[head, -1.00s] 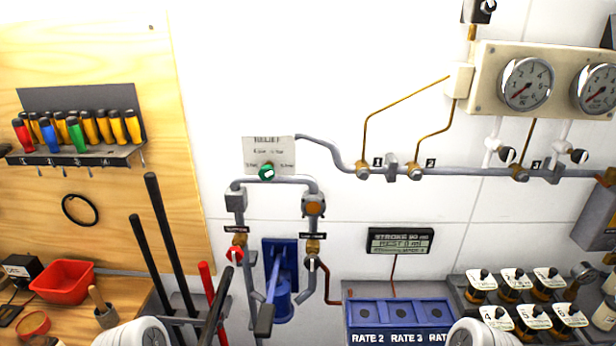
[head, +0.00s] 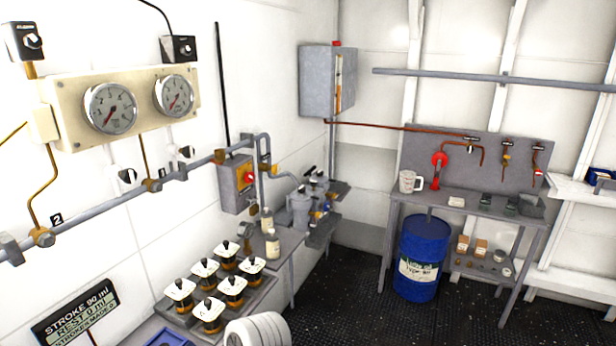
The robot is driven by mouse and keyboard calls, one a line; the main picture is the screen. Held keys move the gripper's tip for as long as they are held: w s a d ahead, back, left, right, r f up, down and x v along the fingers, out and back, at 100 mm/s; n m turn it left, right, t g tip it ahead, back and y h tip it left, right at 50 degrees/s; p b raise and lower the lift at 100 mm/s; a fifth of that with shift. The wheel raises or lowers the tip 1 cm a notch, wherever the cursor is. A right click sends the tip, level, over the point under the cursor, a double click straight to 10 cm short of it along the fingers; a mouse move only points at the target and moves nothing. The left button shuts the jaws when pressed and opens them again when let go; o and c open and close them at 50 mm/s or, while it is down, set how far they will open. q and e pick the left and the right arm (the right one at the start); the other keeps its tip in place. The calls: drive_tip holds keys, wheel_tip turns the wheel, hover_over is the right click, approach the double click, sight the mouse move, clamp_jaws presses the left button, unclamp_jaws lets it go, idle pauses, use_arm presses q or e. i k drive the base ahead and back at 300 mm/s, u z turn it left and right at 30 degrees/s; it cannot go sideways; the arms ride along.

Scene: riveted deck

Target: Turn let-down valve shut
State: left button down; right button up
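No valve in the head view carries a readable let-down label, so I cannot tell whether the let-down valve is in sight. On the left wall a grey pipe run (head: 105,210) carries brass fittings, one of them a valve (head: 43,237) near the tag 2. Two round gauges, a left one (head: 111,108) and a right one (head: 174,96), sit on a cream panel above it. A grey box (head: 236,184) with a red knob (head: 249,178) is fixed further along the pipe. Neither of my grippers is in view; only a white rounded part of my arm shows at the bottom.
A tray of several numbered sample jars (head: 207,312) stands below the pipe. A stroke display (head: 75,312) hangs at lower left. A blue drum (head: 421,257) stands by a grey bench (head: 470,206) at the back right. The dark floor (head: 355,310) between is clear.

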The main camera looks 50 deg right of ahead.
sight(275, 169)
drive_tip(key=z, duration=2)
drive_tip(key=k, duration=1.25)
drive_tip(key=z, duration=0.8)
drive_tip(key=i, duration=3.65)
drive_tip(key=u, duration=1.65)
drive_tip(key=i, duration=1)
drive_tip(key=u, duration=1.05)
